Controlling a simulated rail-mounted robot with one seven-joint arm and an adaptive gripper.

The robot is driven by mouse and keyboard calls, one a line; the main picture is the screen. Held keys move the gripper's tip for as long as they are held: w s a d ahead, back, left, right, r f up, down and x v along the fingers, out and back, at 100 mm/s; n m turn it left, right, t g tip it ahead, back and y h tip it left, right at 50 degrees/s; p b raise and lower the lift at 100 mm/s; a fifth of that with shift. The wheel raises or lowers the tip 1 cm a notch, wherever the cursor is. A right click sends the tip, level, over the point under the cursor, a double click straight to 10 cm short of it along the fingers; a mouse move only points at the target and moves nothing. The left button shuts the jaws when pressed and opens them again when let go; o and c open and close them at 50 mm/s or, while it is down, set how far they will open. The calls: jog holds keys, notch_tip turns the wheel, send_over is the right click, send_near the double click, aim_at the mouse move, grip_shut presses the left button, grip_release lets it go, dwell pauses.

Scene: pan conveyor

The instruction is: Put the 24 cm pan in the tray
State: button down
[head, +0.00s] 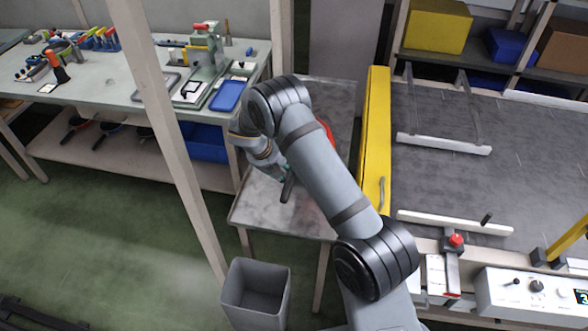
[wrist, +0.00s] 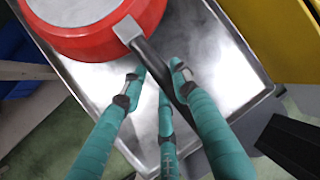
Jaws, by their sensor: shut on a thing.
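The red pan (wrist: 95,35) has a grey inside and a black handle (wrist: 150,57). My gripper (wrist: 156,72), with teal fingers, is shut on the handle near the pan. The pan is over a grey metal tray-like top with a raised rim (wrist: 262,80); I cannot tell if it rests on it or hangs just above. In the head view a red edge of the pan (head: 326,130) shows behind my arm, and the handle (head: 288,189) sticks out below my gripper (head: 281,174). The arm hides most of the pan there. No size mark is readable.
A yellow guard (head: 376,150) stands right of the metal top, beside the conveyor (head: 480,150). A workbench (head: 130,85) with tools is at left, with dark pans (head: 108,130) on its lower shelf. A grey bin (head: 255,290) stands in front. A pale post (head: 165,110) rises at left.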

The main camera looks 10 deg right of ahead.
notch_tip(320, 180, down, 7)
jog(key=shift+w+r+p, duration=0.1)
jog(key=shift+r+p, duration=0.05)
jog(key=shift+p, duration=0.2)
jog(key=c, duration=1.6)
grip_release()
jog(key=b+v, duration=0.1)
jog(key=v, duration=1.1)
